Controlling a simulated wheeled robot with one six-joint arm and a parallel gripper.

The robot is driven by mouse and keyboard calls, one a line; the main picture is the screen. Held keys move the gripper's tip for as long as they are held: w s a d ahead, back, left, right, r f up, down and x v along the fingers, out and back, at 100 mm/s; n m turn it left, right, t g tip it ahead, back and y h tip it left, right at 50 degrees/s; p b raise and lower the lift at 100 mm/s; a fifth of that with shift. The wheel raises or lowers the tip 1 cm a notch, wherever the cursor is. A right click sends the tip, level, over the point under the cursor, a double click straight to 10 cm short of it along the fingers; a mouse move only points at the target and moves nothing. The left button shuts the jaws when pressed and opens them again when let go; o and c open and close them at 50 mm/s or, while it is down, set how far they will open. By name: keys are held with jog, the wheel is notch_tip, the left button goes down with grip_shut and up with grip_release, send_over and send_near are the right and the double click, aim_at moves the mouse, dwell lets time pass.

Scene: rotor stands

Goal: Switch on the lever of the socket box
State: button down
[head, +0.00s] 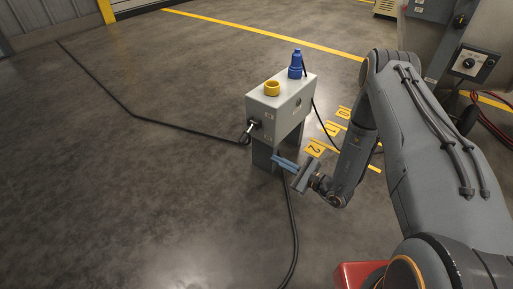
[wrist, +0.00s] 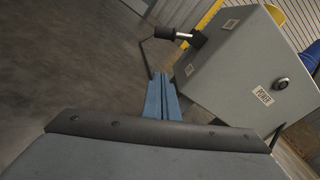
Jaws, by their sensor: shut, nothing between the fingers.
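The grey socket box (head: 291,106) stands on its legs on the floor in the head view, and its label side fills the right of the wrist view (wrist: 238,62). A lever (wrist: 178,35) with a dark grip sticks out from a black mount on the box's side in the wrist view. In the head view the lever (head: 250,127) is small on the box's left side. My gripper (head: 278,161) has blue fingers that are shut and empty, below and in front of the box. In the wrist view the fingers (wrist: 158,82) point below the lever, apart from it.
A yellow socket (head: 272,88) and a blue plug (head: 296,66) sit on top of the box. A black cable (head: 292,232) runs along the floor. Yellow numbered floor marks (head: 315,149) lie right of the box. The floor to the left is clear apart from another cable (head: 165,121).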

aim_at(248, 133)
jog(key=w+a+r+b, duration=0.2)
jog(key=w+a+b, duration=0.3)
jog(key=a, duration=0.4)
jog(key=shift+w+a+r+b, duration=0.35)
jog(key=shift+a+r, duration=0.05)
jog(key=shift+d+r+p, duration=0.1)
jog(key=shift+r+p, duration=0.05)
jog(key=shift+p, duration=0.2)
